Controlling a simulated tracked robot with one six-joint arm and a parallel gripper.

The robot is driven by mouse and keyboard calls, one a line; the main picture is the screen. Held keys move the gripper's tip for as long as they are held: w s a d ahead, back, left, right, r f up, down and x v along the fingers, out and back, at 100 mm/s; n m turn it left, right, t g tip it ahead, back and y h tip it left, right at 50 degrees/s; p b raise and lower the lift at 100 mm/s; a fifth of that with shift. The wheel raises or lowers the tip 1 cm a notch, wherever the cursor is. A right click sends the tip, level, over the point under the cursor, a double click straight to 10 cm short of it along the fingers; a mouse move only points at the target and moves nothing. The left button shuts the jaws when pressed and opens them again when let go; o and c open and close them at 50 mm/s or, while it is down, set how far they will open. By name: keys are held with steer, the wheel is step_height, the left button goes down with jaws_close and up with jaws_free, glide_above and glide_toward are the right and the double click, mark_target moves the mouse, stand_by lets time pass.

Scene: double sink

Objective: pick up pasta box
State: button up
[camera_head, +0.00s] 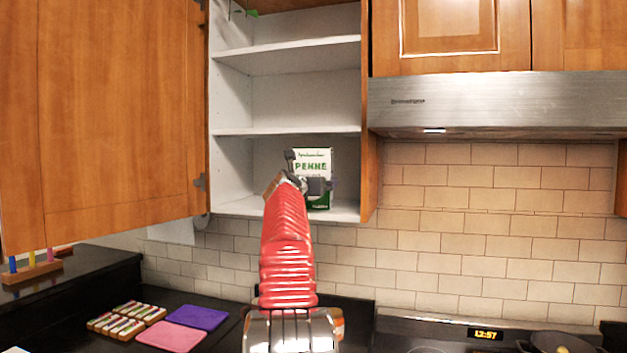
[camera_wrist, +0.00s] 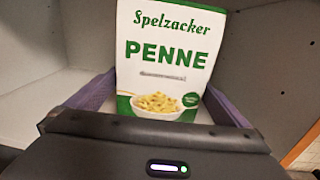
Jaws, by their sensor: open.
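The pasta box (camera_head: 313,163) is white and green with the word PENNE. It stands upright on the bottom shelf of the open wall cabinet. In the wrist view the box (camera_wrist: 168,60) faces me, with its lower part hidden behind the gripper body. My gripper (camera_head: 312,187) is in front of the box in the head view. In the wrist view the purple-grey fingers of my gripper (camera_wrist: 165,100) are apart, one on each side of the box's lower part. I cannot tell whether they touch it.
The cabinet's lower shelf (camera_head: 235,207) is otherwise largely bare. Its open wooden door (camera_head: 110,120) stands at the left. A range hood (camera_head: 495,103) is at the right. Purple (camera_head: 199,318) and pink (camera_head: 171,337) mats lie on the counter below.

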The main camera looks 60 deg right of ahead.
steer(key=shift+x, duration=0.8)
steer(key=c, duration=1)
steer(key=shift+a+r, duration=0.1)
steer(key=shift+c, duration=0.8)
steer(key=shift+w+r, duration=0.15)
steer(key=shift+r, duration=0.05)
